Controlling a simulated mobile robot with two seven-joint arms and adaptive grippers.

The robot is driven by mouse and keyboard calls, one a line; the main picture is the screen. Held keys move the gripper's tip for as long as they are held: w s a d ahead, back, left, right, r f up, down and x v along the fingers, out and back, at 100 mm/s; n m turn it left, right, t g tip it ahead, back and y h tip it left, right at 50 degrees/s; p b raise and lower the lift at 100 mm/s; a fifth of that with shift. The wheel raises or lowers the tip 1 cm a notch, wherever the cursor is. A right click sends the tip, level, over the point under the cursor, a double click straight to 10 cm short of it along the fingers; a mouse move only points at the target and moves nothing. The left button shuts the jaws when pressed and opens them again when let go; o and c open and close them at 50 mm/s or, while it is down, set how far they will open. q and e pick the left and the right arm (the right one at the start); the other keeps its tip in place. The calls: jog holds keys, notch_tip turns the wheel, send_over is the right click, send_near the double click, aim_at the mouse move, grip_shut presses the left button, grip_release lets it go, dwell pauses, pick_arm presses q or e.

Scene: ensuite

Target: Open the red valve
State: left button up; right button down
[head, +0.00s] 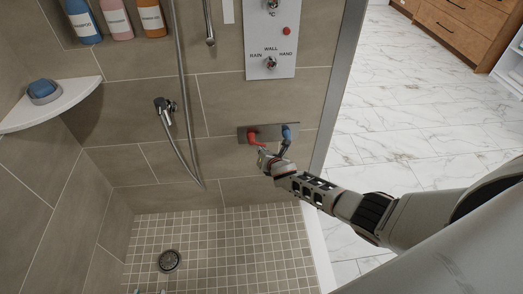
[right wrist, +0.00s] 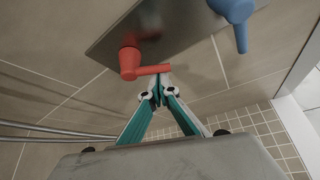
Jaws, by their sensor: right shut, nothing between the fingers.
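The red valve (head: 254,137) sits on the left of a grey metal plate (head: 268,128) on the shower wall. In the right wrist view the red valve (right wrist: 130,62) has its lever pointing right, roughly level. My right gripper (head: 266,157) is at the plate, just below the red valve. In the right wrist view its closed fingertips (right wrist: 158,84) are just below the free end of the red lever, with nothing between them. I cannot tell whether they touch the lever. My left gripper is not clearly in view.
A blue valve (head: 287,132) with its lever hanging down is right of the red one. A hand shower (head: 164,106) and hose hang to the left. A control panel (head: 270,40) is above. A corner shelf (head: 62,103) and bottles (head: 118,18) are at the left.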

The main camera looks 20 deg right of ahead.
pick_arm(q)
jog(key=r+p, duration=0.2)
jog(key=shift+s+d+r+p, duration=0.1)
jog(key=shift+s+d+p, duration=0.05)
jog(key=shift+d+p, duration=0.15)
pick_arm(e)
jog(key=shift+d+r+n+g+h, duration=0.2)
jog(key=shift+r+n+h, duration=0.2)
jog(key=shift+n+h, duration=0.15)
jog(key=shift+d+r+n+g+h, duration=0.2)
jog(key=shift+r+n+h, duration=0.2)
jog(key=shift+n+h, duration=0.15)
pick_arm(q)
jog(key=shift+r, duration=0.3)
pick_arm(e)
jog(key=shift+r, duration=0.1)
